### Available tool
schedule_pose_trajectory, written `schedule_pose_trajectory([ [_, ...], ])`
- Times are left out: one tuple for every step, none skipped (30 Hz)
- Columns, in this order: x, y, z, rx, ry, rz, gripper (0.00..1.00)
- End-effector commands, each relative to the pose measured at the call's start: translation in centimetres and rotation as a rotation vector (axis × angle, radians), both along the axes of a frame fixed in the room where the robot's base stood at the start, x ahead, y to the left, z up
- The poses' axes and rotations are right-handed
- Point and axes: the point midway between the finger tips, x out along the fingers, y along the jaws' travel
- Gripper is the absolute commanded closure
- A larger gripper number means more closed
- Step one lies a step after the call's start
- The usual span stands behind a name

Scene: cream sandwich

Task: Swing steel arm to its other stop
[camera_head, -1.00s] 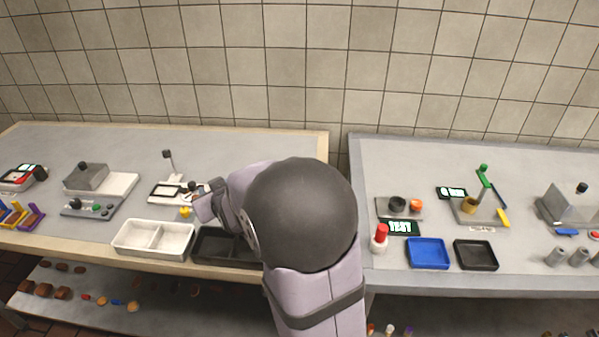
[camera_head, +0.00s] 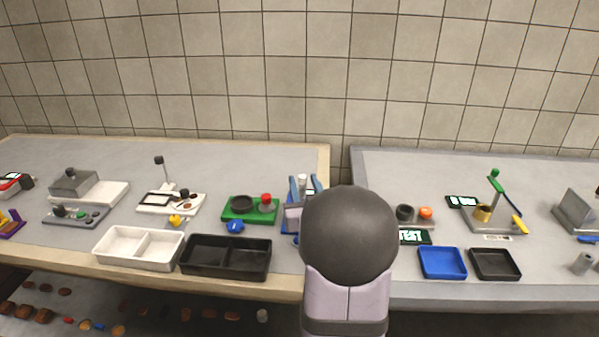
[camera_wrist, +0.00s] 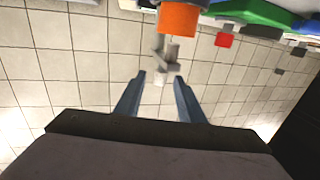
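My gripper (camera_head: 301,187) is at the right end of the left table, its two blue-grey fingers apart and directed toward the tiled wall. In the wrist view my gripper (camera_wrist: 160,77) is open, and a grey, angled metal piece (camera_wrist: 165,58), which looks like the steel arm, shows between and beyond the fingertips. I cannot tell whether the fingers touch it. An orange cylinder (camera_wrist: 178,19) is beside it at the top of that view. In the head view a blue base (camera_head: 289,226) shows beside my gripper; most of this station is hidden by my arm.
A green station (camera_head: 250,209) with a red knob stands just left of my gripper. A black two-part tray (camera_head: 226,272) and a white one (camera_head: 139,262) lie at the front edge. On the right table are an orange knob (camera_head: 425,212) and a blue tray (camera_head: 442,263).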

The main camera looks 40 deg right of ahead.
Motion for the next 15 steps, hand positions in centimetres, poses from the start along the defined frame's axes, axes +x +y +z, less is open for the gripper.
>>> schedule_pose_trajectory([
  [0.5, -0.2, 0.1, 0.000, 0.000, 0.002, 0.65],
  [0.8, -0.4, 0.1, 0.000, 0.000, 0.002, 0.65],
  [1.2, -0.6, 0.1, -0.001, 0.000, 0.002, 0.65],
  [1.6, -0.8, 0.1, -0.001, 0.000, 0.002, 0.65],
  [1.9, -1.0, 0.2, -0.001, 0.000, 0.002, 0.65],
  [2.3, -1.3, 0.1, -0.001, 0.000, 0.001, 0.65],
  [2.7, -1.5, 0.2, -0.001, 0.000, 0.001, 0.65],
  [3.0, -1.7, 0.2, -0.001, 0.000, 0.001, 0.65],
  [3.5, -1.9, 0.2, -0.002, -0.001, 0.001, 0.65],
  [3.8, -2.1, 0.2, -0.002, -0.001, 0.002, 0.65],
  [4.1, -2.2, 0.2, -0.003, -0.002, 0.002, 0.65],
  [4.4, -2.4, 0.2, -0.003, -0.001, 0.002, 0.65],
  [4.6, -2.6, 0.2, -0.003, -0.002, 0.002, 0.65],
  [4.9, -2.7, 0.2, -0.003, -0.002, 0.002, 0.65],
  [5.1, -2.8, 0.2, -0.003, -0.001, 0.002, 0.65],
])
